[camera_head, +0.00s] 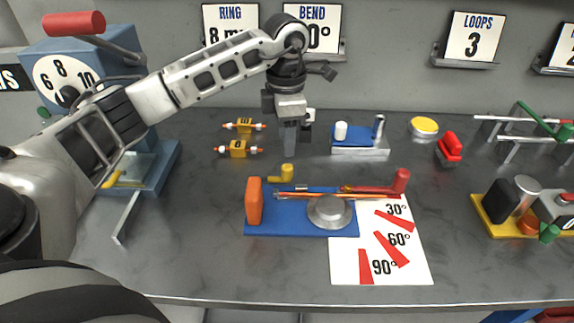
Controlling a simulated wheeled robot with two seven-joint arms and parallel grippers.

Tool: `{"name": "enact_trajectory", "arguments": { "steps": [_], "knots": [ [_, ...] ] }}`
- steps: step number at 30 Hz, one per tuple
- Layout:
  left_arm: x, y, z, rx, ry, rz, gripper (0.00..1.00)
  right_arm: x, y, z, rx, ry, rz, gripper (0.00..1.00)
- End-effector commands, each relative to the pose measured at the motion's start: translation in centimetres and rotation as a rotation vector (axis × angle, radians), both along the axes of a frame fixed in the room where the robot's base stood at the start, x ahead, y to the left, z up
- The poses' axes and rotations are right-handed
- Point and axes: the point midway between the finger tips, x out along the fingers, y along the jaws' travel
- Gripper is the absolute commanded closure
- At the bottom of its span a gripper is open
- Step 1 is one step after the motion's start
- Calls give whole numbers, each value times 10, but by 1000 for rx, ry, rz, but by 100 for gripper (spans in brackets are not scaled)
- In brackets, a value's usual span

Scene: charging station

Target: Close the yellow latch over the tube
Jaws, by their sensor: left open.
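The blue bending jig (262,222) sits at the middle of the table, with a round grey disc (329,211) on it. A thin copper-coloured tube (318,195) lies across the jig behind the disc. The small yellow latch (286,173) stands at the jig's back edge, behind the tube rather than across it. My left gripper (297,143) points down, open and empty, above and behind the latch, apart from it. My right gripper is out of view.
An orange block (254,201) stands at the jig's left end and a red handle (400,181) at its right. An angle sheet (420,265) lies at front right. A blue-white holder (362,151) and yellow spools (238,149) stand behind.

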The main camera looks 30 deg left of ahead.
Motion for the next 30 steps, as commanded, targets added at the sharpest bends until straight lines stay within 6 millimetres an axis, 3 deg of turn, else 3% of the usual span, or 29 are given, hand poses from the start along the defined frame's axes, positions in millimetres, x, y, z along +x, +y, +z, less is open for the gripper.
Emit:
{"name": "enact_trajectory", "arguments": {
  "steps": [6,12,18,26,30],
  "knots": [
    [-1,-1,-48,-1,6,-1,55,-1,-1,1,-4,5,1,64],
    [0,-1,-78,-2,2,-1,55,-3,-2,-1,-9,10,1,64],
    [0,-1,-90,-2,-1,-2,55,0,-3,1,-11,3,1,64],
    [0,-1,-91,-2,-1,-2,55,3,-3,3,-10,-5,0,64],
    [0,-1,-91,-2,-1,-2,91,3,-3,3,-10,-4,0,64]
  ]
}}
